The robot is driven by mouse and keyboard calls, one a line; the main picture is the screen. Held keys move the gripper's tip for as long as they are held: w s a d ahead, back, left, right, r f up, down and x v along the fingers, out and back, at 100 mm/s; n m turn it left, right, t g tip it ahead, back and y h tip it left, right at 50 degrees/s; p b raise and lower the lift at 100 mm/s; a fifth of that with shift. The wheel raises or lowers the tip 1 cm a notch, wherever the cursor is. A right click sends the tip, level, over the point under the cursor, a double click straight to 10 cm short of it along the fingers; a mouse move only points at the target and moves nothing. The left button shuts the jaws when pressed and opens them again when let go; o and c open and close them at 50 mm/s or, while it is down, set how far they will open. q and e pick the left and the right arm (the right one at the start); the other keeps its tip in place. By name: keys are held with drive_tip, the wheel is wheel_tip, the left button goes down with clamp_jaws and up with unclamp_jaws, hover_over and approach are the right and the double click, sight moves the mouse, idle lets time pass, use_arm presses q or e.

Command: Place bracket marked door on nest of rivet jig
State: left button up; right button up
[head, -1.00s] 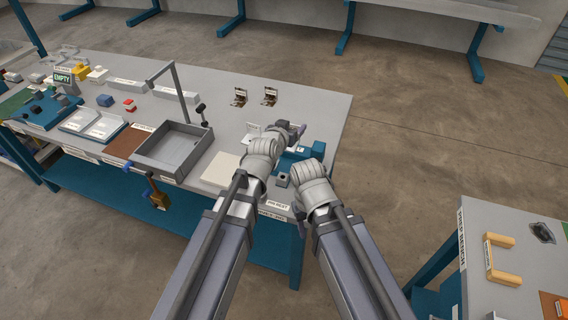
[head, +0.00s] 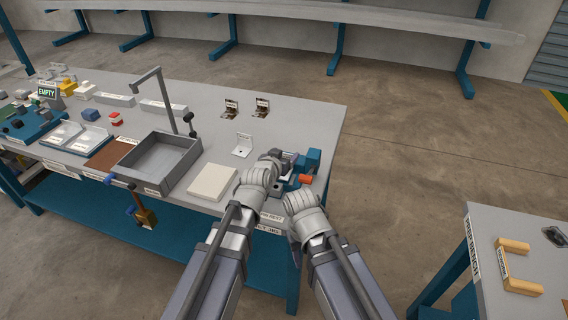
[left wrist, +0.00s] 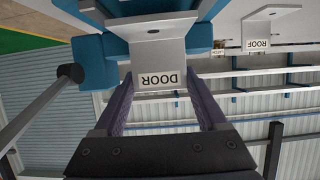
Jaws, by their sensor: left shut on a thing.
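The bracket marked DOOR (left wrist: 160,62) is a pale angled plate with a hole in its flange. In the left wrist view it sits between the two fingers of my left gripper (left wrist: 163,100), which is shut on it. Its flange is over or against the blue rivet jig (left wrist: 88,48); I cannot tell if it rests in the nest. In the head view the jig (head: 312,160) is at the table's right end, and my left gripper (head: 281,160) is at its left side, hiding the bracket. My right gripper's wrist is in front of the jig, its fingers hidden.
A bracket marked ROOF (left wrist: 262,30) stands beside the jig, also in the head view (head: 243,145). Two brassy hinge-like parts (head: 231,107) stand behind. A cream block (head: 213,182) and grey tray (head: 160,160) lie left. An orange piece (head: 305,179) is near the jig.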

use_arm(q)
drive_tip(key=shift+f, duration=0.65)
drive_tip(key=shift+r, duration=0.15)
use_arm(e)
drive_tip(key=shift+f, duration=0.5)
drive_tip(key=shift+f, duration=0.1)
use_arm(q)
drive_tip(key=o, duration=1)
drive_tip(key=shift+f+b, duration=0.2)
drive_tip(key=shift+b, duration=0.1)
drive_tip(key=shift+c, duration=0.2)
drive_tip(key=o, duration=0.4)
drive_tip(key=shift+r, duration=0.1)
